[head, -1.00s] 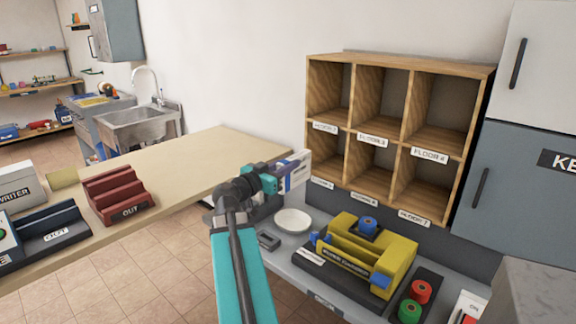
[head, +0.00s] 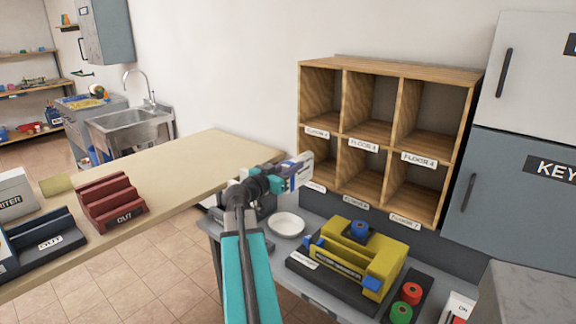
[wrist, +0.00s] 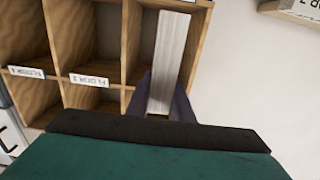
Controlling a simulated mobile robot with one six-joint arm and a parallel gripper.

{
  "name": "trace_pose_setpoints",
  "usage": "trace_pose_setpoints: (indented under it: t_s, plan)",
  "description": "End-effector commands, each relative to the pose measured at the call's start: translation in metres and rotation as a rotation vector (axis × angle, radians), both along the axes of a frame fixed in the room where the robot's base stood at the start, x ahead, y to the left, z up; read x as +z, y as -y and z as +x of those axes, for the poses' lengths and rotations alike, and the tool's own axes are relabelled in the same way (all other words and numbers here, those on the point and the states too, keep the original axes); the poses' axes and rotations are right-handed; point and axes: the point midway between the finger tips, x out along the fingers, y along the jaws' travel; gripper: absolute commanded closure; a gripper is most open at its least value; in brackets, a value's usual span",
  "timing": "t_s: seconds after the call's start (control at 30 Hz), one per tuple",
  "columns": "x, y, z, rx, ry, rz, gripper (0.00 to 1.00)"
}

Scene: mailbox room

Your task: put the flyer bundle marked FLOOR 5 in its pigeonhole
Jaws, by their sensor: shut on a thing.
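My gripper (head: 284,180) is shut on a pale flyer bundle (head: 300,166), which points toward the wooden pigeonhole rack (head: 391,70). In the head view the bundle overlaps the rack's lower left corner. The wrist view is upside down to the rack; there the white bundle (wrist: 169,62) stands between the dark fingers, lined up with the end column's bottom pigeonhole (wrist: 146,43). I cannot tell how far it reaches in. Upper labels read FLOOR 3 (head: 363,145) and FLOOR 4 (head: 419,159). The lower left label (head: 314,186) is partly hidden and unreadable. The bundle's marking is not legible.
A wooden table (head: 180,170) with a red OUT tray (head: 111,201) lies left. Grey cabinets (head: 515,190) stand right of the rack.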

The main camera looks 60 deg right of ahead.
Motion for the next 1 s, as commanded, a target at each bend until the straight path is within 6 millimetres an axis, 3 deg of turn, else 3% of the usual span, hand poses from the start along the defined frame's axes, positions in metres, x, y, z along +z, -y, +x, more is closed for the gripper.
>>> trace_pose_setpoints:
  t_s: [0.7, 1.0]
  plan:
    - [-0.006, 0.065, -0.017, -0.002, -0.001, 0.0, 1.0]
    - [-0.009, 0.083, -0.021, 0.0, -0.001, 0.0, 1.0]
